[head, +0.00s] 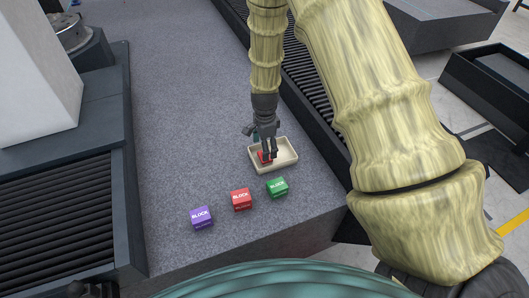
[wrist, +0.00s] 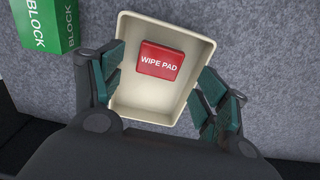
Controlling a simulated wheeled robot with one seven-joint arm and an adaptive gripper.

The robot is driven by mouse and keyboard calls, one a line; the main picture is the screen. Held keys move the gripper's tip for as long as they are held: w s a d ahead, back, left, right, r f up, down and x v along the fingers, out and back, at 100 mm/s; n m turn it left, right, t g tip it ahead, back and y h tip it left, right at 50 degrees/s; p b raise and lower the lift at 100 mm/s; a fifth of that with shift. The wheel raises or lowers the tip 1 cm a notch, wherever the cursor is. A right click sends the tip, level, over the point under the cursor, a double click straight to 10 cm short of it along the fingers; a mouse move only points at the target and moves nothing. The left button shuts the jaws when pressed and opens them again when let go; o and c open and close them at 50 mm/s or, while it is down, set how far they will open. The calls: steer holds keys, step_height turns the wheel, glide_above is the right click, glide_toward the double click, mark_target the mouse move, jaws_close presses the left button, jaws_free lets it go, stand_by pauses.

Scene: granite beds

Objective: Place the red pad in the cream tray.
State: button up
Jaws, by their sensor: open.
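The red pad (wrist: 160,61), labelled "WIPE PAD", lies flat inside the cream tray (wrist: 125,98), toward its far end in the wrist view. In the head view the red pad (head: 264,158) shows at the left part of the cream tray (head: 287,166), partly hidden by my fingers. My gripper (wrist: 160,88) is open above the tray. Its teal-padded fingers are spread on either side, apart from the pad. In the head view my gripper (head: 268,152) reaches down over the tray.
A green block (head: 277,187), a red block (head: 241,199) and a purple block (head: 202,217) stand in front of the tray on the grey granite bed (head: 180,120). The green block (wrist: 50,22) also shows in the wrist view. The bed's left and far areas are clear.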

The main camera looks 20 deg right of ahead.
step_height(320, 180, up, 8)
steer(key=b, duration=0.1)
stand_by(0.4)
stand_by(0.5)
